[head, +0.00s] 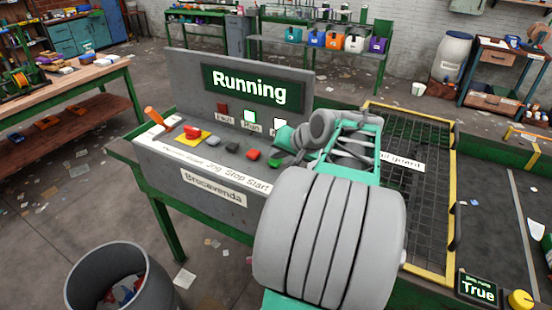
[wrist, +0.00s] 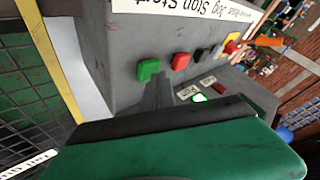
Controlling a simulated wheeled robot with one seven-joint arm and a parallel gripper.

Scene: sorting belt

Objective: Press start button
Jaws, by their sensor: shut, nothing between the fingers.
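The grey control panel (head: 222,203) carries a row of controls with a label strip reading "Jog Stop Start". The green start button (head: 274,162) is at the right end of the row, beside the red button (head: 253,154). The wrist view also shows the green button (wrist: 149,70) and the red button (wrist: 181,61). My gripper (wrist: 161,88) is shut and empty, its tips close to the green button. I cannot tell whether they touch it. The display (head: 251,87) reads "Running", and the Run lamp (head: 250,116) glows green-white.
A red emergency knob (head: 192,131) on a yellow plate and an orange lever (head: 154,116) sit at the panel's left. A yellow-framed mesh guard (head: 448,190) stands right of the panel. A grey bin (head: 108,270) is on the floor at front left.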

